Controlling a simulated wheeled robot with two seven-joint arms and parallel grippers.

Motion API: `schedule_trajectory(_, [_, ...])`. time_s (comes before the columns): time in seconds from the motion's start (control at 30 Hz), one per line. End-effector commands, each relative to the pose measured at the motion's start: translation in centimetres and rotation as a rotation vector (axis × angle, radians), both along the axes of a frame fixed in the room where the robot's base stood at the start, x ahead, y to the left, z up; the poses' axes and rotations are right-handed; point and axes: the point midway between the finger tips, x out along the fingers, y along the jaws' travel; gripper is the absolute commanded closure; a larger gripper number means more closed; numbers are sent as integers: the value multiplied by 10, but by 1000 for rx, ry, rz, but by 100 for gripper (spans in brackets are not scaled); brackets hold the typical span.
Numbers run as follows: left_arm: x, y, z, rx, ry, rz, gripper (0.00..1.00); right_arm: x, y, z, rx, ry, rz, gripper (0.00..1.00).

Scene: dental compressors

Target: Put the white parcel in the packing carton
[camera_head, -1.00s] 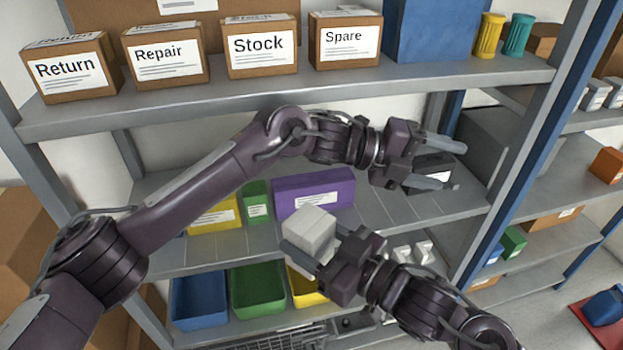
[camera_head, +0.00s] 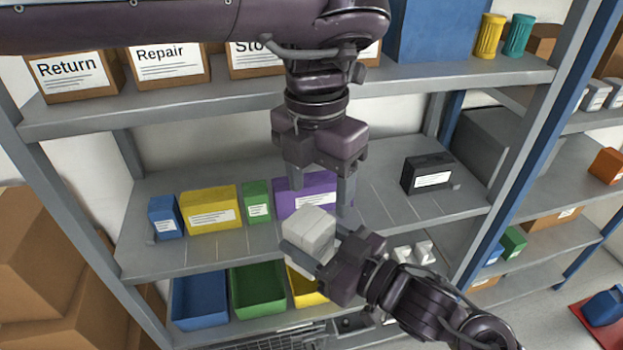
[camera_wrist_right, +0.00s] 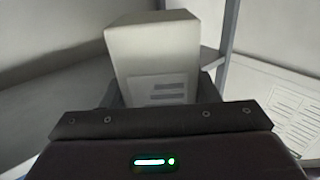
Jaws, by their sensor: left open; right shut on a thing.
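The white parcel (camera_head: 310,232) is a small pale box in front of the shelf unit. My right gripper (camera_head: 314,248) is shut on it and holds it in the air. In the right wrist view the parcel (camera_wrist_right: 158,60) stands out beyond the gripper, with a grey printed label on its face. My left gripper (camera_head: 320,196) is open and empty, pointing down just above the parcel, with its fingers in front of the purple box. I cannot tell whether it touches the parcel. No packing carton is clearly identifiable; boxes marked Return, Repair and others stand on the top shelf.
The middle shelf (camera_head: 385,205) holds blue, yellow, green and purple boxes (camera_head: 292,191) and a black box (camera_head: 428,172) at right. Blue, green and yellow bins (camera_head: 258,290) stand below. Brown cartons (camera_head: 45,265) are stacked at left. The shelf between purple and black boxes is clear.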

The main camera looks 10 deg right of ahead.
Motion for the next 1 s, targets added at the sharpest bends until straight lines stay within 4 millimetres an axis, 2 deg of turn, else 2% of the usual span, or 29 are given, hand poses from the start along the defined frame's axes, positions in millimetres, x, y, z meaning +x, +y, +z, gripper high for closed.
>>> schedule_trajectory(0.1, [1,9,3,25,-14,12,36,0,0,0,1,-1,0,72])
schedule_trajectory(0.23, [1,10,-8,30,-12,13,36,0,0,0,1,-1,0,72])
schedule_trajectory(0.7, [0,10,-92,28,-11,12,36,0,0,1,1,-1,0,72])
schedule_trajectory(0.83, [1,9,-106,27,-12,13,36,0,0,1,1,-1,0,72])
schedule_trajectory(1.0, [1,9,-114,26,-14,12,36,0,0,1,1,-1,0,72])
